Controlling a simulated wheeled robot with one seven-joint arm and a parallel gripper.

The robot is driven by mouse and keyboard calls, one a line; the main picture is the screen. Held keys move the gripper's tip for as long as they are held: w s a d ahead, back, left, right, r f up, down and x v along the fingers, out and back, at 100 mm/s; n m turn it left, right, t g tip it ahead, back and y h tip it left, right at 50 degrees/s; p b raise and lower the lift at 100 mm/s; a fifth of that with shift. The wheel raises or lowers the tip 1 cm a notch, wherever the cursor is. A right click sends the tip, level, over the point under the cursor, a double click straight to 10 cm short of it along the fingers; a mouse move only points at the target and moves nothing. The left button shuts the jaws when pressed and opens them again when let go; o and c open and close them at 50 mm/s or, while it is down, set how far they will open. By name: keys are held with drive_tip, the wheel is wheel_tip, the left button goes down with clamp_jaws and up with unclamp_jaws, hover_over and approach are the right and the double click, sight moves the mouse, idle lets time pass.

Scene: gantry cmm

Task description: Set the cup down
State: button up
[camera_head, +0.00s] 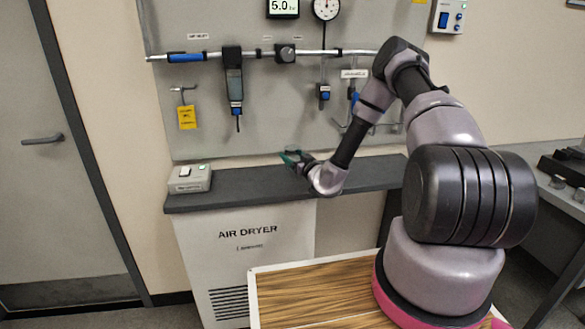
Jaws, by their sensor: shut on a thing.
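My gripper (297,161) is at the end of my arm, above the dark counter top (235,192) of the air dryer cabinet. It is shut on a small teal-green, see-through thing, which I take to be the cup (290,155). The cup is small in the view and partly hidden by the gripper, so its exact tilt is hard to tell. I cannot tell whether its base touches the counter.
A grey switch box (190,179) stands on the counter's left end. A grey panel (270,130) with a rail, hanging tools and gauges rises behind. The counter between the box and my gripper is clear. A door (50,180) is at left.

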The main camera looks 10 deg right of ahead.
sight(295, 146)
drive_tip(key=r, duration=0.3)
drive_tip(key=s+d+r, duration=0.1)
drive_tip(key=shift+r, duration=0.15)
drive_tip(key=s+d+r+m+h, duration=0.3)
drive_tip(key=s+d+r+h, duration=0.1)
drive_tip(key=s+d, duration=0.4)
drive_tip(key=shift+s+d+r+m+t+h, duration=0.15)
drive_tip(key=shift+s+d+m+t+h, duration=0.2)
drive_tip(key=shift+s+h, duration=0.65)
drive_tip(key=shift+s, duration=0.15)
